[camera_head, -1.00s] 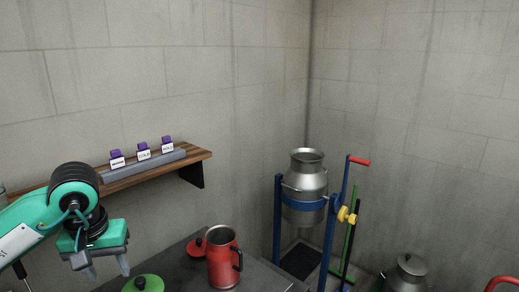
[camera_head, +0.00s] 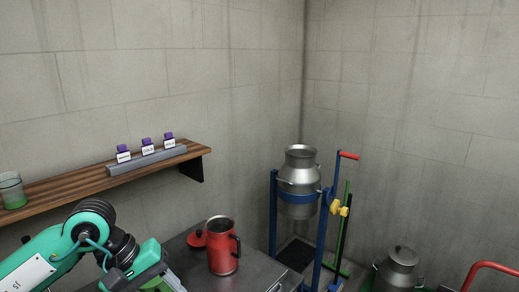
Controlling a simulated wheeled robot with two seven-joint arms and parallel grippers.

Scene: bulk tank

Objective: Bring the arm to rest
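My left arm comes in from the lower left, and its green and grey gripper (camera_head: 148,282) is at the bottom edge, over the left part of the grey counter. Its fingertips are cut off or hidden, so I cannot tell whether it is open or shut. A green thing shows partly beneath it, mostly covered. A red jug (camera_head: 223,250) with a black handle stands upright on the counter to the right of the gripper, apart from it. A red lid (camera_head: 197,239) with a dark knob is beside the jug. My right gripper is not in view.
A wooden shelf (camera_head: 60,192) on the wall holds a grey rack (camera_head: 147,160) with three purple-capped labelled bottles and a glass (camera_head: 12,190). A metal can (camera_head: 299,180) hangs in a blue stand (camera_head: 273,225). Another can (camera_head: 398,270) and a red handle (camera_head: 490,267) are at lower right.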

